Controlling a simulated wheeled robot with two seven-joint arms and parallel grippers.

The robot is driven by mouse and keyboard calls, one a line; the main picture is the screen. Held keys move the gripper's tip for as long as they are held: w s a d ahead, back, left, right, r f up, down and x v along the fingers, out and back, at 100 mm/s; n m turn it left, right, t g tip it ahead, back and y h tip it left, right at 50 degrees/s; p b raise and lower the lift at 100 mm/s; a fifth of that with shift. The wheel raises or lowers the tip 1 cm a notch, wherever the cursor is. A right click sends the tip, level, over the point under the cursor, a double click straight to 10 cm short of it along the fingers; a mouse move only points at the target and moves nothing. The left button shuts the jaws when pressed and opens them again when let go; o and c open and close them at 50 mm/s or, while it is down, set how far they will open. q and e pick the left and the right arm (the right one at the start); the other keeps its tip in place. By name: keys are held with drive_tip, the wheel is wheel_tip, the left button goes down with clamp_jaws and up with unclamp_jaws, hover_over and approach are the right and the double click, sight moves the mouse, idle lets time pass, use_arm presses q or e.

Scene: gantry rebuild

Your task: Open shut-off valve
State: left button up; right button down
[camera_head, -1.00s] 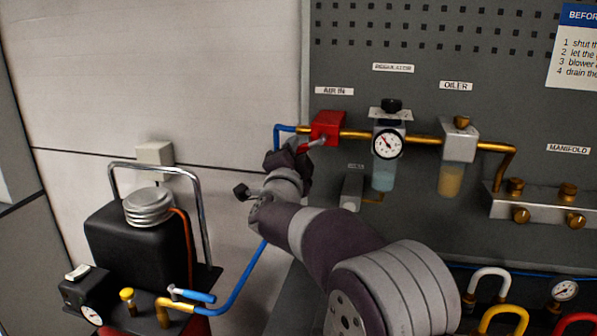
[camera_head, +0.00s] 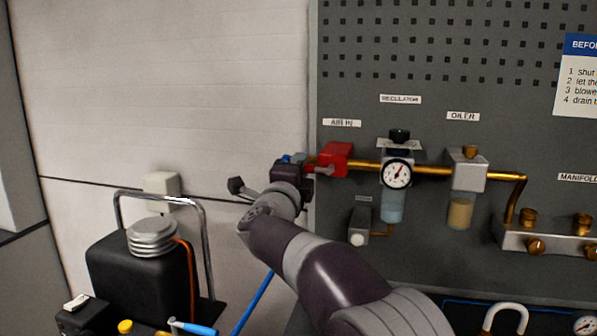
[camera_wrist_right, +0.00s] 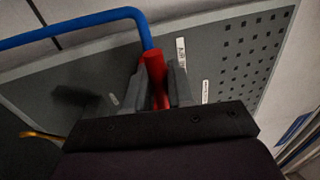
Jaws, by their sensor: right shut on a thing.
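The red shut-off valve (camera_head: 337,158) is on the panel under the AIR IN label, with a brass pipe to its right. My right gripper (camera_head: 303,165) is just left of the valve, at the lever's end. In the right wrist view, my right gripper's fingers (camera_wrist_right: 166,88) are shut with red valve parts (camera_wrist_right: 155,68) between and beside them. The fingers hide whether they hold only the lever. My left gripper is not in view.
A blue hose (camera_wrist_right: 75,28) runs to the valve's inlet. The regulator gauge (camera_head: 397,174), the oiler (camera_head: 468,178) and a brass-fitted manifold (camera_head: 545,240) are to the right.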

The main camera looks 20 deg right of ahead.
drive_tip(key=c, duration=1.1)
unclamp_jaws()
drive_tip(key=shift+s+d, duration=0.1)
drive_tip(key=shift+c, duration=0.2)
drive_tip(key=b+v, duration=0.2)
drive_tip(key=v, duration=1)
drive_tip(key=shift+s+a, duration=0.25)
drive_tip(key=shift+s, duration=0.05)
